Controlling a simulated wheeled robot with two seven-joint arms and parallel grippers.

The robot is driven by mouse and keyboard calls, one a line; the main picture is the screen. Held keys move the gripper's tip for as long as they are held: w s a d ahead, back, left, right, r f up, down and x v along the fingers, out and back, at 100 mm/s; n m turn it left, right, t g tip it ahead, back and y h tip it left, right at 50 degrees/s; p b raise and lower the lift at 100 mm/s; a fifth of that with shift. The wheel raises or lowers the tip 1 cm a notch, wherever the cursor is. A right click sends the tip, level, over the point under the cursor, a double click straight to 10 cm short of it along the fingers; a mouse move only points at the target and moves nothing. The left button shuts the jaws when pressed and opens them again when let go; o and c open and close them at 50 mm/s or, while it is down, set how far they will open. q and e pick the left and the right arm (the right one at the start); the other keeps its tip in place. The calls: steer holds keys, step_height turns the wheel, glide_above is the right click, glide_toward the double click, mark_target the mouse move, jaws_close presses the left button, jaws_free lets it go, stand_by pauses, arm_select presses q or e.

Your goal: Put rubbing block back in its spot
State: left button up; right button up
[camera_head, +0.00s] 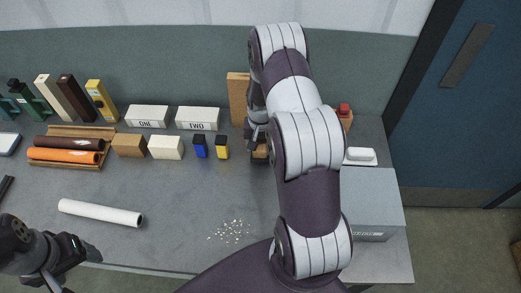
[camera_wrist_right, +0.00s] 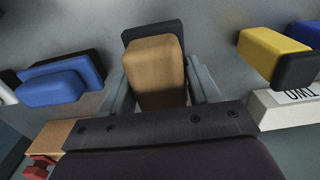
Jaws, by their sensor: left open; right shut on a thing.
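The rubbing block is a tan block with a dark base, seen between the fingers in the right wrist view (camera_wrist_right: 155,70). In the head view only a small part of it shows (camera_head: 260,153), at the right end of the front row of blocks, beside my arm. My right gripper (camera_wrist_right: 160,88) is shut on this block, which is low over or on the table; I cannot tell whether it touches. My left gripper (camera_head: 80,262) is open and empty at the bottom left, near the table's front edge.
A yellow-and-black block (camera_head: 222,148) and a blue one (camera_head: 200,147) stand left of the held block. Another blue block (camera_wrist_right: 55,85) is on its other side. White boxes ONE (camera_head: 148,117) and TWO (camera_head: 198,118) stand behind. A white roll (camera_head: 101,212) and crumbs (camera_head: 230,231) lie in front.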

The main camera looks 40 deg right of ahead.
steer(key=f, duration=0.2)
steer(key=f+p, duration=0.1)
steer(key=shift+a+f, duration=0.2)
steer(key=shift+f, duration=0.15)
steer(key=shift+w+d+f, duration=0.1)
steer(key=shift+d+f, duration=0.05)
steer(key=shift+f, duration=0.15)
steer(key=o, duration=1)
